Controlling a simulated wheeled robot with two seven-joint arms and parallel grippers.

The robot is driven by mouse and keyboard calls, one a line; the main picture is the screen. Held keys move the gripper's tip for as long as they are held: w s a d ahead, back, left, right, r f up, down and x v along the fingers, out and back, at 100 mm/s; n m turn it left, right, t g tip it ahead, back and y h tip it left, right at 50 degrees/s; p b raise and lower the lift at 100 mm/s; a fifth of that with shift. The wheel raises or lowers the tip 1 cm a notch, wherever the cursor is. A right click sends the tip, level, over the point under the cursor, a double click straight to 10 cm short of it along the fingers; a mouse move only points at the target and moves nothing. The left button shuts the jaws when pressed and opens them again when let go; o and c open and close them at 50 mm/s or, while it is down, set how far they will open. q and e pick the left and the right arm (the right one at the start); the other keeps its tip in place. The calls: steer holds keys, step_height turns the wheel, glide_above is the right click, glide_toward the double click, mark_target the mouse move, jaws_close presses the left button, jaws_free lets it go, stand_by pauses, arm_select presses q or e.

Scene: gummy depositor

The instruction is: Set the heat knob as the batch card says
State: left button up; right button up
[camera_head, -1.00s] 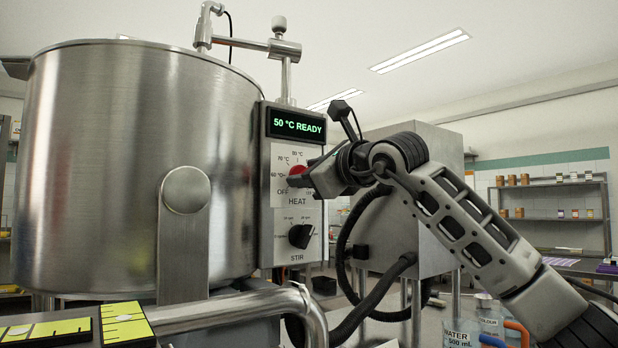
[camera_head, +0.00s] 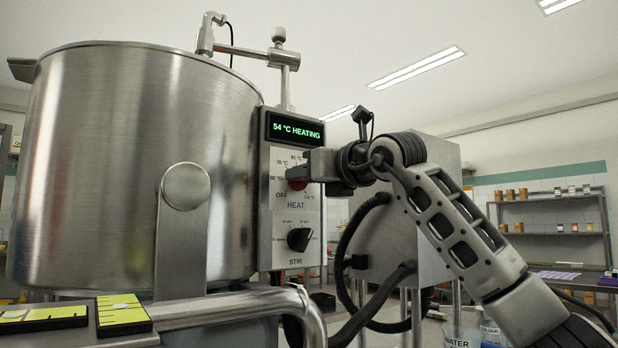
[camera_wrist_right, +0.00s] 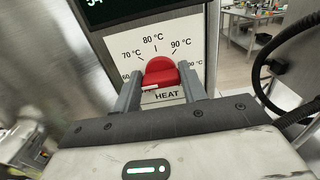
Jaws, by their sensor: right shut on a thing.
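The red heat knob (camera_head: 297,183) sits on the control panel (camera_head: 309,210) of the steel kettle. Its dial shows 60, 70, 80 and 90 °C marks and OFF. My right gripper (camera_wrist_right: 161,84) is shut on the heat knob, with one finger on each side, as the right wrist view shows; the red knob (camera_wrist_right: 160,71) stands below the 80 °C mark. I cannot tell surely which mark the knob points at. The display (camera_head: 295,128) above reads "54 °C HEATING". No readable batch card shows. My left gripper is out of view.
The black stir knob (camera_head: 299,239) is just below the heat knob. The large kettle (camera_head: 110,170) fills the left. A steel cabinet (camera_head: 425,245) with black hoses stands behind my right arm. Yellow marked pads (camera_head: 122,313) lie at lower left.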

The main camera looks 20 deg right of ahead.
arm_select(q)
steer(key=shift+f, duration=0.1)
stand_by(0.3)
arm_select(e)
steer(key=o, duration=1)
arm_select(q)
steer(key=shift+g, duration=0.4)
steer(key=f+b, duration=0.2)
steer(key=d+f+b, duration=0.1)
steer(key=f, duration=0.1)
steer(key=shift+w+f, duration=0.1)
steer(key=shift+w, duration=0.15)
arm_select(e)
steer(key=v, duration=1.6)
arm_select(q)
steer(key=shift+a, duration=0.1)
